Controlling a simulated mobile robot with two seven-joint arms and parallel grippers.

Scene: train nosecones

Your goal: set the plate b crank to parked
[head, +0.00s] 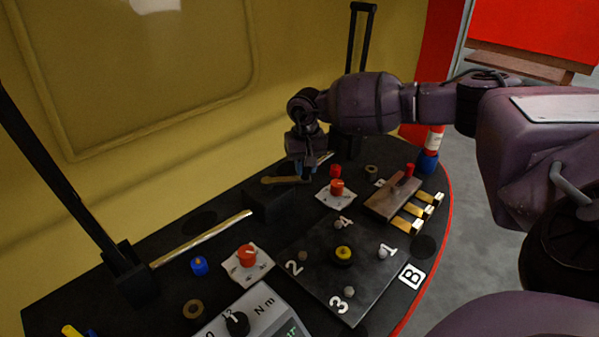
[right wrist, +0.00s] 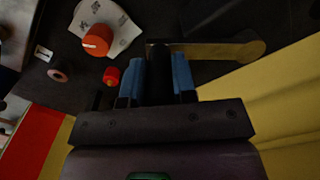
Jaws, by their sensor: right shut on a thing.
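A crank with a flat brass-coloured arm (head: 281,180) sits on a dark block at the back of the black console. In the right wrist view its arm (right wrist: 225,49) runs to the right from a dark upright grip (right wrist: 159,72). My right gripper (head: 304,172) reaches down over this end, and its blue fingers (right wrist: 158,84) are shut on the dark grip. The fingers hide part of the grip. A black plate (head: 320,277) numbered 1 to 4, with a yellow-and-black centre knob, lies in front beside a "B" label (head: 411,276). My left gripper is not in view.
Red knobs on white plates (head: 337,188) (head: 247,258) stand nearby. A brown block with a red handle (head: 393,194) and brass tabs is at the right. A black post (head: 355,45) rises behind my arm. The yellow wall (head: 200,135) closes off the back.

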